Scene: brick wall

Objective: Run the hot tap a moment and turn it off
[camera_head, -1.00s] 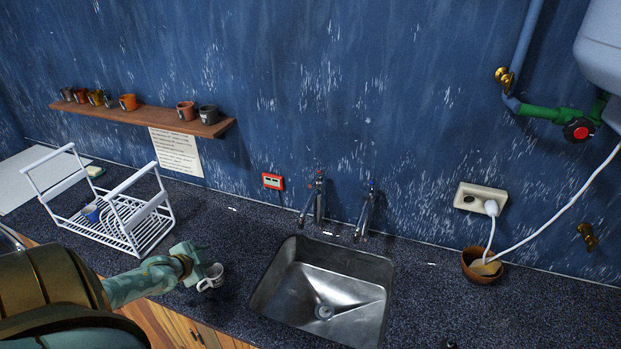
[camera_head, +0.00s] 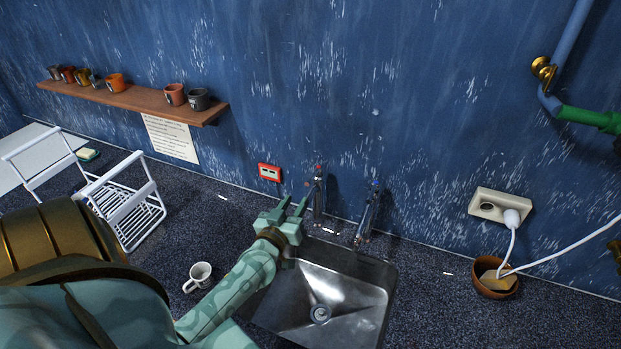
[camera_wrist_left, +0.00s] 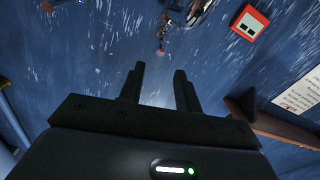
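Two metal taps stand at the back of the steel sink (camera_head: 365,313). The left tap (camera_head: 318,192) has a red mark on top, and the right tap (camera_head: 367,212) has a blue one. My left gripper (camera_head: 293,205) is open and empty, over the back left of the sink, just left of the red-marked tap and apart from it in the picture. In the left wrist view its open fingers (camera_wrist_left: 158,74) point at the wall, with part of a tap (camera_wrist_left: 192,12) at the top edge. I see no running water. My right gripper is not in view.
A white dish rack (camera_head: 125,205) is at the left. A red wall box (camera_head: 269,172) is behind the gripper. A brown bowl (camera_head: 492,284) with a cable is at the right, below a socket (camera_head: 490,205).

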